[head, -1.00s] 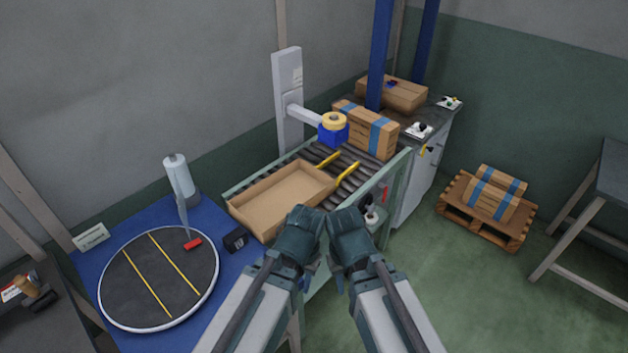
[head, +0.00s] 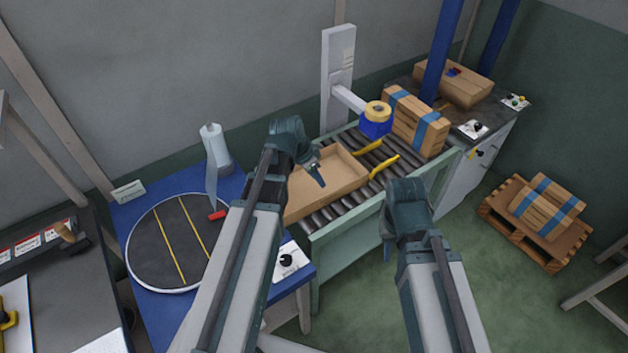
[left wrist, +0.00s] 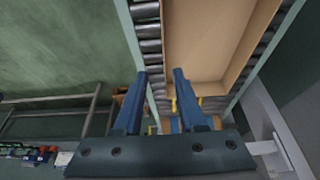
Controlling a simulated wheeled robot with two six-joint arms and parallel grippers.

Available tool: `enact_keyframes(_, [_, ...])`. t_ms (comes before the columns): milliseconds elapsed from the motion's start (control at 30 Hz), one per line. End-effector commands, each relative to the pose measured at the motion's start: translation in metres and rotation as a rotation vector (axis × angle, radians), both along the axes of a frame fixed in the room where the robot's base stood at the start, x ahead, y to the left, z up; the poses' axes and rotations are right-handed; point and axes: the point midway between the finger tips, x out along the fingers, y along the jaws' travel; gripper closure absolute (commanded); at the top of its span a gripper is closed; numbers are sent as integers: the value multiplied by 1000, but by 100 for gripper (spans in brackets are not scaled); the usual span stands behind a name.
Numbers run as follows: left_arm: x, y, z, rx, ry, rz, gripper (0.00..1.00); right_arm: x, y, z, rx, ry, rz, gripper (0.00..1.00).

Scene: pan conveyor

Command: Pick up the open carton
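The open carton (head: 340,172) is a shallow brown box without a lid, lying on the roller conveyor (head: 325,218). My left gripper (head: 317,178) is over the carton in the head view and hides part of it. In the left wrist view that gripper (left wrist: 160,76) is open, with one finger over the carton's inside (left wrist: 210,40) and the other over the rollers. The carton's side wall runs between the fingers in that picture; I cannot tell their height above it. My right gripper (head: 388,250) hangs beside the conveyor's near side, away from the carton; its finger opening is unclear.
Yellow bars (head: 384,166) lie across the rollers beyond the carton. A taped box (head: 415,121) and a tape dispenser (head: 377,117) stand further along. A blue table with a round turntable (head: 160,240) is at left. A pallet (head: 520,225) with boxes is at right.

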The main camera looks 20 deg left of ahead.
Motion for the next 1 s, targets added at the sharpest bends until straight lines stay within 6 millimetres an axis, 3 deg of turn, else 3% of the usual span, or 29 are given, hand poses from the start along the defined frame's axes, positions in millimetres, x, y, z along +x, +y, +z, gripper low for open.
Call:
enact_keyframes(100, [7, 10, 4, -5, -25, -11, 60, 0, 0, 2, 0, 0, 0, 70])
enact_keyframes(367, [9, 9, -4, -5, -27, -16, 60, 0, 0, -6, 0, 0, 0, 70])
enact_keyframes(833, [27, -7, -65, -4, -27, -14, 60, 0, 0, -67, 0, 0, 0, 70])
enact_keyframes(1000, [32, -12, -77, -4, -27, -14, 60, 0, 0, -79, 0, 0, 0, 70])
